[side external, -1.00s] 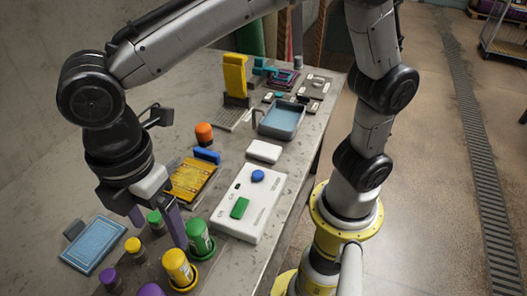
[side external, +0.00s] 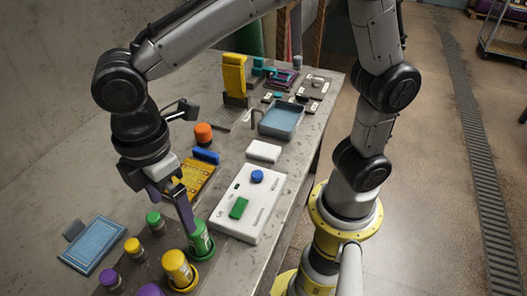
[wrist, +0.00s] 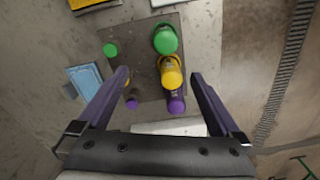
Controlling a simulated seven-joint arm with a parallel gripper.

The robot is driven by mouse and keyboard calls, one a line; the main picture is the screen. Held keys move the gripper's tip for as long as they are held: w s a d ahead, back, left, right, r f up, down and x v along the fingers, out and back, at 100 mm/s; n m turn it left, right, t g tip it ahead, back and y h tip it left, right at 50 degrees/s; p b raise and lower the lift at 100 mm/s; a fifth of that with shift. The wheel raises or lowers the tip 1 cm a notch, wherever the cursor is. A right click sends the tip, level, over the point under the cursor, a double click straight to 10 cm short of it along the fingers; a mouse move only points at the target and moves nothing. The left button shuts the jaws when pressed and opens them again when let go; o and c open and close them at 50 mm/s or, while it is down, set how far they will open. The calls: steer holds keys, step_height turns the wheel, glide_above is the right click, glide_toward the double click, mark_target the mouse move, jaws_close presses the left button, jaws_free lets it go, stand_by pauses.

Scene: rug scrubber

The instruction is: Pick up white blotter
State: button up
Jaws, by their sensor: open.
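A white block (side external: 264,151) lies flat on the table between the blue tray and the white board; it may be the blotter, but I cannot be sure. A white flat thing (wrist: 180,127) also shows between my fingers low in the wrist view, partly hidden by my gripper; I cannot tell what it is. My gripper (side external: 176,215) is open and empty, its purple fingers pointing down above the bottle rack, to the left of and nearer than the white block. It also shows in the wrist view (wrist: 160,74), fingers wide apart.
A dark rack (wrist: 138,48) holds green, yellow and purple bottles under my gripper. The white board (side external: 224,222) carries a blue knob and a green block. The blue tray (side external: 281,122), yellow plate (side external: 203,178), orange-topped item (side external: 203,133) and blue pad (side external: 94,243) stand around.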

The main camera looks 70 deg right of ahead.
steer(key=w+d+f+m, duration=0.1)
steer(key=w+d+m, duration=0.3)
steer(key=d, duration=0.7)
steer(key=m, duration=1.1)
glide_above(266, 150)
steer(key=f, duration=0.9)
steer(key=shift+w, duration=0.35)
steer(key=shift+s+f, duration=0.15)
steer(key=shift+f, duration=1.25)
steer(key=shift+s+f, duration=0.15)
steer(key=shift+f, duration=1.2)
steer(key=c, duration=1.3)
steer(key=shift+o, duration=0.2)
